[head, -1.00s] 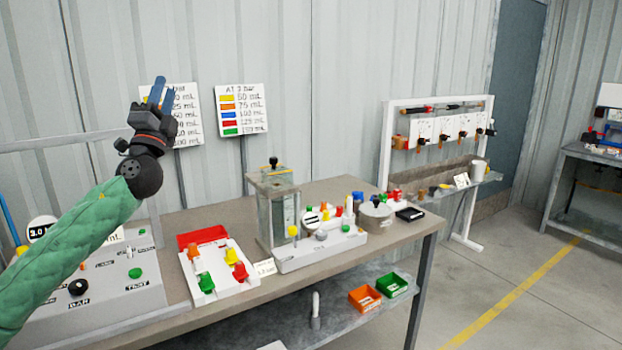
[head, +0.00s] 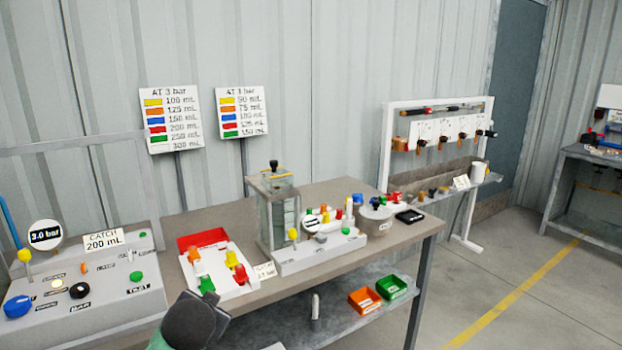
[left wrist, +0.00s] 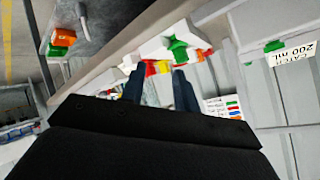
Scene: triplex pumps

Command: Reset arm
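My left gripper (left wrist: 158,82) shows in the left wrist view as two dark blue fingers, apart, with nothing visible between them. In the head view only a dark grey joint and a bit of green sleeve of my left arm show at the bottom edge, in front of the bench; the fingers are not visible there. The grey control panel (head: 112,300) stands on the bench at the left, with a gauge reading 3.0 bar (head: 45,235) and a CATCH 200 mL sign (head: 102,241). My right arm is in neither view.
A white tray (head: 222,283) with coloured plugs and a red bin (head: 202,239) sit on the bench (head: 330,190). A clear pump cylinder (head: 279,215) stands beside them. Orange (head: 364,300) and green (head: 391,287) bins are on the lower shelf. Two colour charts (head: 171,120) stand behind.

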